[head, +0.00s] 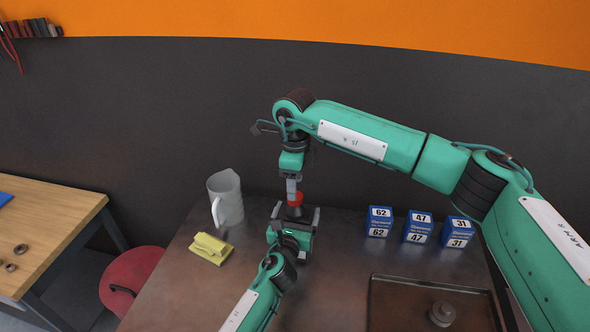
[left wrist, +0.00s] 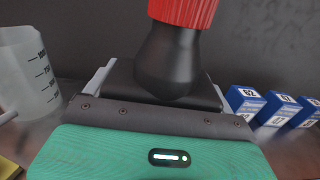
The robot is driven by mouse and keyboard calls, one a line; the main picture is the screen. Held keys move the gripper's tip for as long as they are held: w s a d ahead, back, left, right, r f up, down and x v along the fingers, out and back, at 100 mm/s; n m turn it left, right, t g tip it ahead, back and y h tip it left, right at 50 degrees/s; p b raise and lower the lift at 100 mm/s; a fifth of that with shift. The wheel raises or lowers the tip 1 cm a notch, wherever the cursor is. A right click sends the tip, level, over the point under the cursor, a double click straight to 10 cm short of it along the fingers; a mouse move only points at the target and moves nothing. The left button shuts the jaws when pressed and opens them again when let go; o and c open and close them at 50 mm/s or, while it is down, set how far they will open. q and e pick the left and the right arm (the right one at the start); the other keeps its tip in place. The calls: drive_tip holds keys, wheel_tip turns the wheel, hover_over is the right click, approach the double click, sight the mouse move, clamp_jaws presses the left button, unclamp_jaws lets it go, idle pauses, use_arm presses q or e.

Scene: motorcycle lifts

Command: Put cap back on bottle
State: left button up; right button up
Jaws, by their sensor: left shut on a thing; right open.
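A dark bottle (head: 294,211) stands upright on the table's far middle, partly hidden by my left gripper (head: 295,220), which is shut on it. In the left wrist view the bottle (left wrist: 170,62) rises from between the jaws. A ribbed red cap (head: 295,199) sits at the bottle's top, and the cap (left wrist: 183,10) is cut off by the upper edge of the left wrist view. My right gripper (head: 293,192) points down just above the cap, with its jaws open. Whether its fingers touch the cap cannot be told.
A translucent measuring jug (head: 226,200) and a folded yellow cloth (head: 210,249) are left of the bottle. Several blue numbered boxes (head: 417,228) stand to the right. A dark tray (head: 390,310) with a small grey round part (head: 442,313) lies front right.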

sight(299, 214)
drive_tip(key=shift+f, duration=1.9)
drive_tip(key=shift+c, duration=0.4)
drive_tip(key=c, duration=0.9)
drive_tip(key=o, duration=1.1)
drive_tip(key=shift+o, duration=0.2)
drive_tip(key=shift+r, duration=0.1)
